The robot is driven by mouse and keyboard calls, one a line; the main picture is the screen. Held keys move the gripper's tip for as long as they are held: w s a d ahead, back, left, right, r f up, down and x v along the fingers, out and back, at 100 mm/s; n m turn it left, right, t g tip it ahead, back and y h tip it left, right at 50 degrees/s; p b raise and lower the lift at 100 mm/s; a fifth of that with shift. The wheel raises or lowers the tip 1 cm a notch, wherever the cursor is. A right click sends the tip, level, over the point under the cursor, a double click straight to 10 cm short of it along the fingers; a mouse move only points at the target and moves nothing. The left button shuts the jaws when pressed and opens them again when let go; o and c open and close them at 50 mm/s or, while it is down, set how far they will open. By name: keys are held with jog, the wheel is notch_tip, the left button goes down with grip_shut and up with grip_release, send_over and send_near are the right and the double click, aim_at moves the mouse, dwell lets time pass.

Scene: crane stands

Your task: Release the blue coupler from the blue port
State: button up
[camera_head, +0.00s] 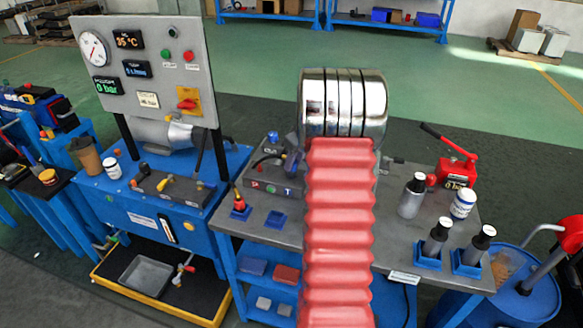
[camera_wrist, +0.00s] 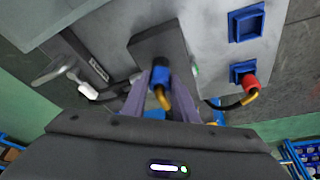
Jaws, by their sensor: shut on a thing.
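In the wrist view, the blue coupler (camera_wrist: 160,76), with a yellow-orange hose end, stands at the edge of a dark port block (camera_wrist: 153,42). My gripper (camera_wrist: 161,88) has its two grey-purple fingers closed around the coupler from both sides. The blue port itself is hidden behind the coupler, so I cannot tell how firmly it sits there. In the head view, the port block (camera_head: 262,181) is on the grey bench, left of my red-sleeved arm, which hides part of that area.
A red coupler (camera_head: 239,204) stands in a blue holder; an empty blue holder (camera_head: 276,220) is beside it. To the right are several bottles (camera_head: 412,196) and a red hand pump (camera_head: 456,170). A gauge panel (camera_head: 150,70) rises at the left.

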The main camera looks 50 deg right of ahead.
jog(key=shift+r, duration=0.2)
jog(key=shift+w+r, duration=0.1)
jog(key=shift+r, duration=2.2)
